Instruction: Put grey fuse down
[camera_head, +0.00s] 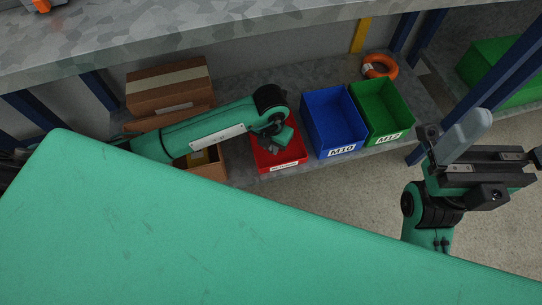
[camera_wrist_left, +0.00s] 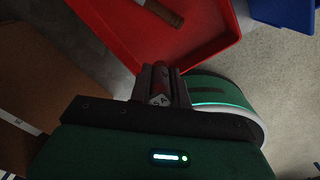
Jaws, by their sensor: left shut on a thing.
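In the head view my left gripper (camera_head: 273,149) reaches down into the red bin (camera_head: 290,166) on the lower shelf. In the left wrist view the left gripper (camera_wrist_left: 161,85) is shut on a small fuse (camera_wrist_left: 160,99), of which only a pale, marked end shows between the fingers. Its colour is hard to tell in the dim light. The fingers are over the near edge of the red bin (camera_wrist_left: 213,47). A brown fuse (camera_wrist_left: 165,12) lies inside that bin. My right gripper (camera_head: 512,157) is at the right, away from the bins; its jaw gap is not clear.
A blue bin (camera_head: 334,147) and a green bin (camera_head: 388,130) stand right of the red bin. Cardboard boxes (camera_head: 165,88) stand at its left. A metal shelf (camera_head: 200,42) runs above. An orange ring (camera_head: 380,66) lies behind the green bin. Blue posts (camera_head: 498,70) stand at right.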

